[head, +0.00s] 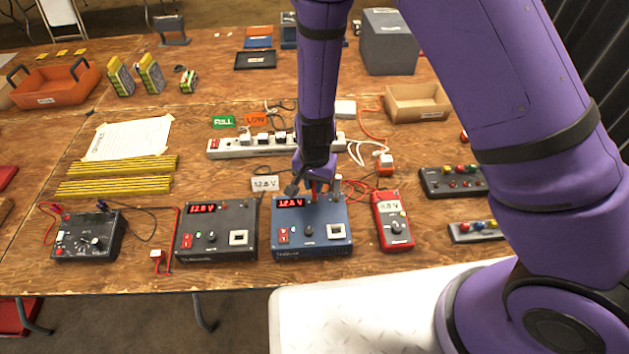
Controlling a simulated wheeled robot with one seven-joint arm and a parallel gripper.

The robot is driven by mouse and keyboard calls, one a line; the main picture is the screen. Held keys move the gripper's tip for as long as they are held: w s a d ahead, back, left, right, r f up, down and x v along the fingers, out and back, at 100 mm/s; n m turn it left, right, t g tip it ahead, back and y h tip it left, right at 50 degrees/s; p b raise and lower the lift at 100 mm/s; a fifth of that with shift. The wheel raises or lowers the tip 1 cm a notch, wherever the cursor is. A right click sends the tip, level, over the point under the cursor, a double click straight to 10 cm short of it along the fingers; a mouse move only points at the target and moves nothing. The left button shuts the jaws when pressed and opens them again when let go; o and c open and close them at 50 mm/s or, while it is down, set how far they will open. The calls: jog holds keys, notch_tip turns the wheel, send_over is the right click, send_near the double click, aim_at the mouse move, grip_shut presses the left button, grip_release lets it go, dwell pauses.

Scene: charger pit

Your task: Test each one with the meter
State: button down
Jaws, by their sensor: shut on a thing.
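The red handheld meter (393,222) lies near the table's front edge, with a pale screen that seems to read about 0 V. Red leads curl behind it. My gripper (313,186) points down over the back edge of a blue box (338,233) with a lit red display. It is shut on a small red piece, seemingly a meter probe (314,189), mostly hidden by the fingers. I cannot tell whether its tip touches the box. A black box (217,247) with a similar lit display stands to the left. Several yellow-and-black battery packs (150,73) stand at the back left.
A white power strip (238,146) with chargers lies behind the boxes, near a green FULL card (223,121) and an orange LOW card (256,119). An orange tray (58,88) and cardboard tray (416,113) stand farther back. Another black device (88,248) stands at left.

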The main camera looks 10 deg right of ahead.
jog(key=c, duration=0.7)
grip_release()
jog(key=shift+r, duration=3.7)
